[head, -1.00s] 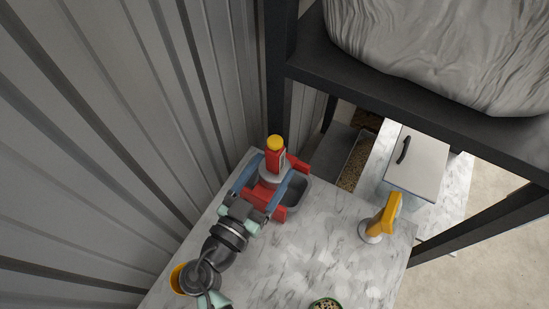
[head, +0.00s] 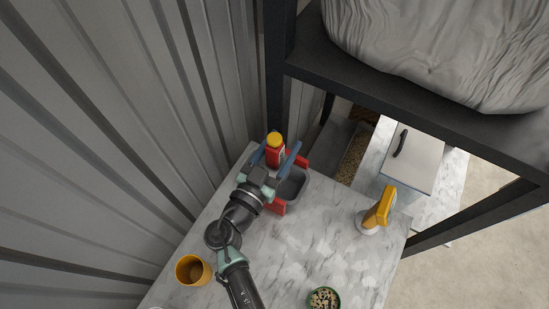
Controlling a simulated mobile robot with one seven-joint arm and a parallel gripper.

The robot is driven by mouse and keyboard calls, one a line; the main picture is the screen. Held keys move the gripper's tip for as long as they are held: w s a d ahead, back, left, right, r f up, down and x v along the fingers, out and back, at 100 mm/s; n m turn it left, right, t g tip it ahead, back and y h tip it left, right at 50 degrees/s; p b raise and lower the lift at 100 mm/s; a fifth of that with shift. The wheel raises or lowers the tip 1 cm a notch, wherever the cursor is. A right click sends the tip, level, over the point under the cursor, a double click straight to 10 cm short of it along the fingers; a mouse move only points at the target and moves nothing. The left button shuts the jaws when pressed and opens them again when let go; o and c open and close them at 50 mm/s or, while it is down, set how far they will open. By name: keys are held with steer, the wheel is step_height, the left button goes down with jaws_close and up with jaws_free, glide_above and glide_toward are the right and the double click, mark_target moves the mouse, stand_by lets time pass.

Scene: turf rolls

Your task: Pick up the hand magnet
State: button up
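What looks like the hand magnet (head: 384,206) stands on the right side of the marbled worktop. It has a yellow-orange upright handle on a round pale base (head: 368,222). My gripper (head: 274,150) is well to the left, at the far left part of the worktop. Its two blue fingers are spread apart. A red bottle with a yellow cap (head: 275,152) shows between them in this view; I cannot tell whether they touch it. The magnet is clear of the gripper and fully visible.
A grey bin with red ends (head: 292,185) lies beside my gripper. A yellow-orange cup (head: 193,271) and a green-rimmed bowl (head: 323,299) stand nearer. A corrugated wall (head: 120,130) borders the left; a dark shelf frame (head: 420,110) rises behind. The worktop's middle (head: 300,245) is clear.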

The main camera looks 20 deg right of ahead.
jaws_close()
steer(key=shift+r, duration=0.1)
stand_by(1.0)
